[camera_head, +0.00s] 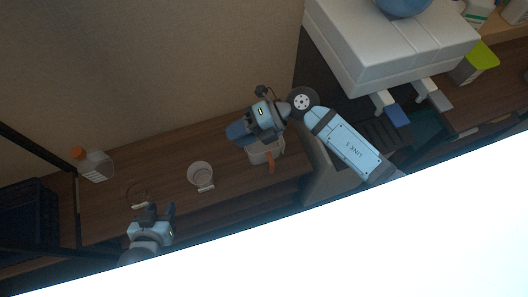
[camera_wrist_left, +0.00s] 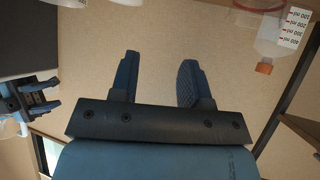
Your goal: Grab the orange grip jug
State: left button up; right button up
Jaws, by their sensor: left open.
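A pale jug (camera_head: 262,152) with an orange grip (camera_head: 270,166) stands on the brown wooden surface in the head view, right of the middle. My right gripper (camera_head: 240,132) is just above and left of it in the picture and overlaps part of it. I cannot tell whether they touch or whether its jaws are open. My left gripper (camera_head: 156,212) is over the front left of the surface, well away from the jug. In the left wrist view its two fingers (camera_wrist_left: 157,80) are apart with nothing between them.
A clear jug (camera_head: 200,174) with a pale grip and a fainter clear vessel (camera_head: 137,191) stand nearby. A white machine (camera_head: 390,45) is upper right. A bright white area fills the bottom.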

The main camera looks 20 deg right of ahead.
jog(key=w+d+f+h+b, duration=0.3)
jog(key=w+d+f+h, duration=0.1)
jog(key=d+h, duration=0.3)
jog(key=w+d+f+h+b, duration=0.2)
jog(key=w+d+f+h, duration=0.25)
jog(key=d+h, duration=0.2)
jog(key=shift+n, duration=0.3)
jog(key=f, duration=0.7)
jog(key=shift+s+d+f+b, duration=0.2)
jog(key=shift+b, duration=0.2)
jog(key=shift+f, duration=0.75)
notch_tip(320, 180, down, 5)
jog(key=shift+d+r+b, duration=0.1)
jog(key=shift+b, duration=0.4)
grip_shut()
